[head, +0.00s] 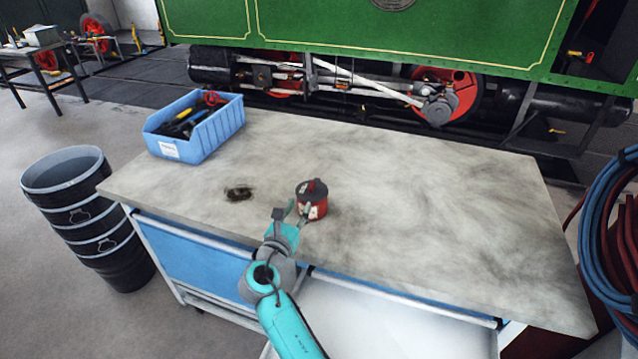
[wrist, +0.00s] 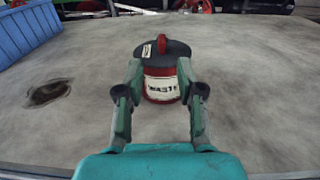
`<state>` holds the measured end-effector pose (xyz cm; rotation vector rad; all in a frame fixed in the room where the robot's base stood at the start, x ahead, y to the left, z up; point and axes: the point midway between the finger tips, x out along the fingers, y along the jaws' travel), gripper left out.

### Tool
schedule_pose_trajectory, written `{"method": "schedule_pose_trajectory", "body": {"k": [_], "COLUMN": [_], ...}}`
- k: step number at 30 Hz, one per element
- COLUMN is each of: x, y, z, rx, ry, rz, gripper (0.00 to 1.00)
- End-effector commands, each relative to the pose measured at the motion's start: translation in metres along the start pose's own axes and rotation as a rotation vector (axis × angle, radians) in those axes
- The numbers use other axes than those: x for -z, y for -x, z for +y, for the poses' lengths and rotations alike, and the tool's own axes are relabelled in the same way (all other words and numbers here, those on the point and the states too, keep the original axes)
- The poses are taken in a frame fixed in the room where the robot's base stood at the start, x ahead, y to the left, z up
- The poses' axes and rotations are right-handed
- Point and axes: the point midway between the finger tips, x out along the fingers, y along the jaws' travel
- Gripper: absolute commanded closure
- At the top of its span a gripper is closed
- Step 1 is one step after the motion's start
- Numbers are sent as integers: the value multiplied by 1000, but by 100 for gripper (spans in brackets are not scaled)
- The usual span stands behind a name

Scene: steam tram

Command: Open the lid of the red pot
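The red pot (head: 312,204) stands upright on the workbench, near its front edge. In the wrist view the pot (wrist: 161,88) shows a white label reading "WASTE". Its dark lid (wrist: 163,50) lies flat on top and looks closed, with a red upright knob or handle (wrist: 161,43). My gripper (head: 293,212) is at the near left side of the pot in the head view. In the wrist view my gripper (wrist: 160,72) is open, with one finger on each side of the pot. I cannot tell whether the fingers touch it.
The grey workbench top (head: 430,220) is clear to the right of the pot. A blue bin (head: 205,133) with tools stands at the back left, and a dark stain (head: 238,194) lies left of the pot. A black bucket stack (head: 85,210) and hoses (head: 610,220) flank the bench.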

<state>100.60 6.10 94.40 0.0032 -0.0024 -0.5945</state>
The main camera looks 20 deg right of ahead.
Motion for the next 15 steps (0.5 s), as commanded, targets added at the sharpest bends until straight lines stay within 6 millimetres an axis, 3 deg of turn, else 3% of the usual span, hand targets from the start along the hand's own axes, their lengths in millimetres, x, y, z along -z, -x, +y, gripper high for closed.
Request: {"method": "schedule_pose_trajectory", "body": {"k": [5, 15], "x": [0, 0], "y": [-16, -75], "z": [0, -2], "rx": [6, 6], "ry": [7, 5], "rz": [0, 1], "gripper": [62, 62]}}
